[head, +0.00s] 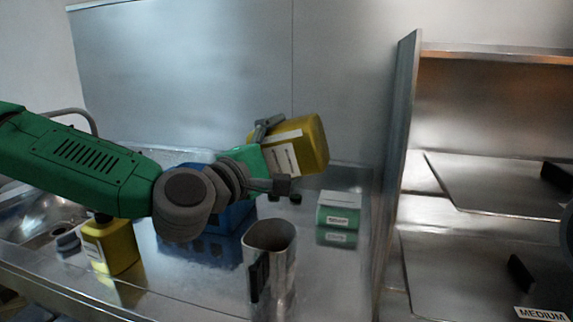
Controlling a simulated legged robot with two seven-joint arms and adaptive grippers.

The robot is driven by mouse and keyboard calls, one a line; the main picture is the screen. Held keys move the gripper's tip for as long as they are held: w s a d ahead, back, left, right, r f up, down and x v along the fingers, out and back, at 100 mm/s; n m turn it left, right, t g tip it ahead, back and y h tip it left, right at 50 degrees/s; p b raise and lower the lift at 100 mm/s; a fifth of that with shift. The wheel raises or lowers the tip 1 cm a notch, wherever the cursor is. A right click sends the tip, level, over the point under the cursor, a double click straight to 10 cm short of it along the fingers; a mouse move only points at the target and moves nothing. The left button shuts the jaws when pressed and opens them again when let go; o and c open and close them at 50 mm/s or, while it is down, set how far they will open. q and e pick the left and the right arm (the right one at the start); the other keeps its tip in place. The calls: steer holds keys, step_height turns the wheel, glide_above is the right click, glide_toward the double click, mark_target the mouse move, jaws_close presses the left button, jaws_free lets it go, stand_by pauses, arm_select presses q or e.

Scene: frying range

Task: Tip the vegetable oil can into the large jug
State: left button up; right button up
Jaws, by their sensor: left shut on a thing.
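My left gripper (276,155) is shut on a yellow can (313,141) with a white label. It holds the can tilted well over, in the air above and behind the large metal jug. The gripper and wrist hide the can's left part, so I cannot see its opening. The large jug (284,240) stands upright on the steel counter, with its open top facing up and a dark handle on its front left. No stream of oil shows. My right gripper is not in view.
A second yellow container (110,245) stands at the left by the sink (40,226). A blue box (229,218) sits behind my arm. A green and white box (339,209) lies right of the jug. A steel partition (398,160) and shelves (480,228) bound the right side.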

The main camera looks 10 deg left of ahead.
mark_target(284, 131)
arm_select(q)
step_height(284, 131, up, 3)
steer(key=m+g+y+p, duration=0.1)
steer(key=m+p, duration=0.2)
steer(key=p, duration=0.2)
steer(key=m+g+y+p, duration=0.1)
steer(key=m+p, duration=0.3)
steer(key=p, duration=0.2)
steer(key=m+g+y+p, duration=0.1)
steer(key=m+p, duration=0.3)
steer(key=p, duration=0.2)
steer(key=shift+d+f, duration=0.1)
steer(key=shift+f, duration=0.05)
steer(key=shift+m+g+y+p, duration=0.3)
steer(key=shift+m+y, duration=0.8)
steer(key=shift+m, duration=0.3)
steer(key=m+y, duration=0.1)
steer(key=r+m+y, duration=0.1)
steer(key=m, duration=0.1)
steer(key=shift+d, duration=0.2)
steer(key=shift+a+f, duration=0.1)
steer(key=shift+a, duration=0.2)
